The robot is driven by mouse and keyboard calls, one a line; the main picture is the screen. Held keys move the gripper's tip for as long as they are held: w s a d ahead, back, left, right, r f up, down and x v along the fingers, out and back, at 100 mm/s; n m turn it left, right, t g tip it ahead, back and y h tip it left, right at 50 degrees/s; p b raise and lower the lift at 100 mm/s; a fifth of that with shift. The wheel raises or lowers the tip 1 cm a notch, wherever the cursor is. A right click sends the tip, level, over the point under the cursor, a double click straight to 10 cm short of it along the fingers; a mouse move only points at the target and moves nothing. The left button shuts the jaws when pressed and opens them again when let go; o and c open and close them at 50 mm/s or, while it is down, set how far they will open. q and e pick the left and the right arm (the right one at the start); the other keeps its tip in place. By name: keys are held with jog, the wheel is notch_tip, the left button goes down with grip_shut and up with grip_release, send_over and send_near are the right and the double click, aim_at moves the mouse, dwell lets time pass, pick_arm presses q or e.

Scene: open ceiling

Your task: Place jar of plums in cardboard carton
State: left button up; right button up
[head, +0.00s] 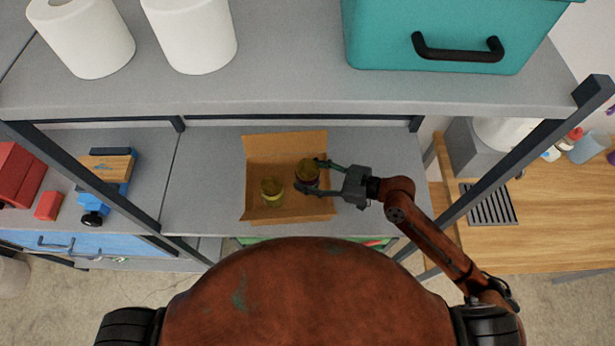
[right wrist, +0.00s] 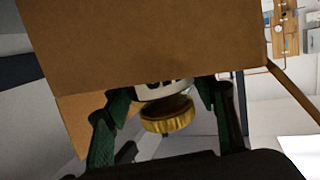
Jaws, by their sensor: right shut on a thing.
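The open cardboard carton (head: 285,147) sits on the grey shelf, with its flaps spread. A jar with a yellowish lid (head: 307,168) and a dark body is in the right part of the carton, between the fingers of my right gripper (head: 308,176). In the right wrist view my right gripper (right wrist: 165,112) is shut on this jar, whose gold lid (right wrist: 168,116) and pale label show. The carton wall (right wrist: 150,45) hides much of its body. Another jar, greenish yellow (head: 271,190), stands in the left part of the carton. My left gripper is not in view.
An upper shelf (head: 290,92) carries white rolls (head: 195,35) and a teal box (head: 450,35) above the carton. Grey posts frame the shelf.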

jog(key=shift+f, duration=0.7)
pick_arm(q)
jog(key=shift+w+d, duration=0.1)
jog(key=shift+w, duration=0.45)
